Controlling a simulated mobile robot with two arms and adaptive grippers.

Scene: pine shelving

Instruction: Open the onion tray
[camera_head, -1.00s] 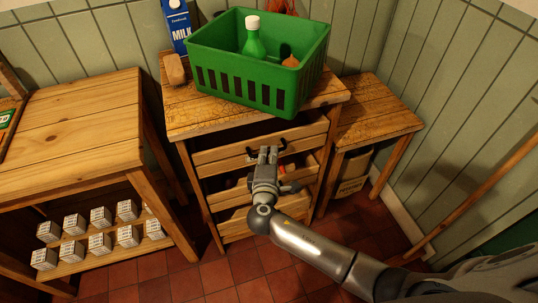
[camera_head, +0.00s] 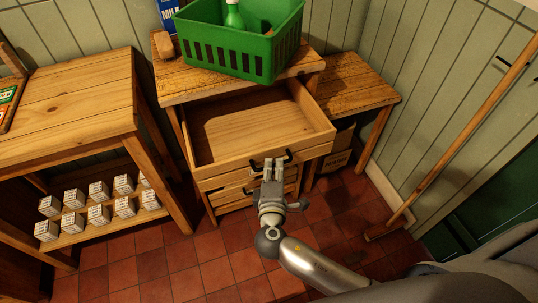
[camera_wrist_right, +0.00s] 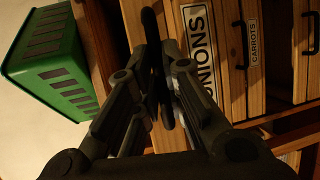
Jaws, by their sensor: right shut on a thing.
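The onion tray (camera_head: 245,125) is the top drawer of the pine unit in the head view. It is pulled well out, and its inside looks empty. My right gripper (camera_head: 273,165) is at the middle of its front, shut on the black handle (camera_head: 288,155). In the right wrist view the fingers of my right gripper (camera_wrist_right: 168,65) are close together at the handle, beside the ONIONS label (camera_wrist_right: 201,48). The fingers hide part of the handle and label. My left gripper is not in view.
A CARROTS label (camera_wrist_right: 252,42) marks the drawer below. A green crate (camera_head: 230,48) stands on top of the unit with a green bottle (camera_head: 234,16) in it. A broom (camera_head: 450,150) leans at the right. Tiled floor (camera_head: 160,270) in front is clear.

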